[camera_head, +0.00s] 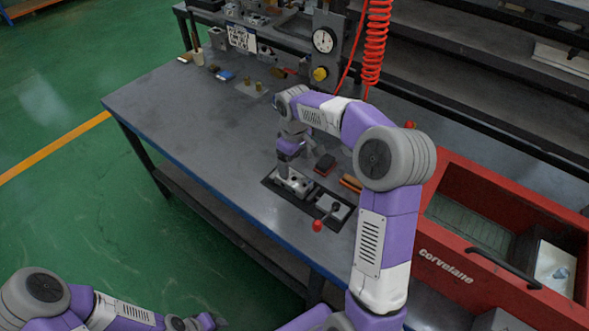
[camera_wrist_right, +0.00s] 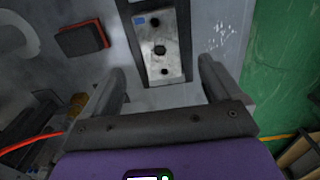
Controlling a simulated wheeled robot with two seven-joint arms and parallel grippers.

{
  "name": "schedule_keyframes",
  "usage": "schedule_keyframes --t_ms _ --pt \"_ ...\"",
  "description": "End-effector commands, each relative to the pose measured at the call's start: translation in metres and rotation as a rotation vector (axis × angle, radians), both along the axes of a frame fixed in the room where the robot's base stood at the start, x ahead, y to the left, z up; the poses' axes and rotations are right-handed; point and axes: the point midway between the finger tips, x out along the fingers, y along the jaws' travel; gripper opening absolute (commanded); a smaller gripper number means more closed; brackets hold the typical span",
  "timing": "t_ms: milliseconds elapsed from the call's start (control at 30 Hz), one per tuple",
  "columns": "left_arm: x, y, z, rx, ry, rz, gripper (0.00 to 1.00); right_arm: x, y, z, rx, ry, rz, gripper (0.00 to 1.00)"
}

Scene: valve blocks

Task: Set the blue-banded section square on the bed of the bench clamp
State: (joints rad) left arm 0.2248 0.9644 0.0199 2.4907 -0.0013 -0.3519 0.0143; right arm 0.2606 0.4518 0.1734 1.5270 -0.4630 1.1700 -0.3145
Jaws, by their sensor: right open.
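A grey metal block with holes, taken to be the section (camera_head: 293,183), lies on the dark bed of the bench clamp (camera_head: 303,204) near the bench's front edge. In the right wrist view the section (camera_wrist_right: 166,50) has a small blue patch at one corner and dark strips along both sides. The clamp's red-knobbed lever (camera_head: 318,225) stands to its right. My right gripper (camera_head: 287,158) is above the block; in the wrist view its fingers (camera_wrist_right: 163,72) are open, apart and empty, with the block beyond them. My left arm is at the lower left; its gripper (camera_head: 205,322) is barely visible.
A dark red-edged pad (camera_head: 325,164) and an orange-brown piece (camera_head: 351,183) lie behind the clamp. A red open crate (camera_head: 455,262) stands at the right. A dial gauge (camera_head: 323,40) and red coiled hose (camera_head: 375,45) are at the back. The left bench top is largely clear.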

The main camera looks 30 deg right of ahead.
Motion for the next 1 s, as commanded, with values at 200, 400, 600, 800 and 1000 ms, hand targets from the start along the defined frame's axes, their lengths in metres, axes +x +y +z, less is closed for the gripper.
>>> schedule_keyframes --t_ms 200,400,600,800,1000 --pt "0.0 0.0 0.011 0.0 0.0 0.0 0.43 0.0 0.0 0.032 0.0 -0.001 0.001 0.92" --pt "0.0 0.0 0.012 0.0 0.0 0.0 0.43 0.0 0.0 0.038 0.001 0.001 0.0 0.92" --pt "0.0 0.0 0.011 0.0 0.0 0.0 0.43 0.0 0.0 0.037 0.001 0.001 0.0 0.92" --pt "0.0 0.0 0.011 0.0 0.0 0.0 0.43 0.0 0.0 0.037 0.001 0.001 0.0 0.92" --pt "0.0 0.0 0.011 0.0 0.0 0.0 0.43 0.0 0.0 0.037 0.001 0.001 0.0 0.92"
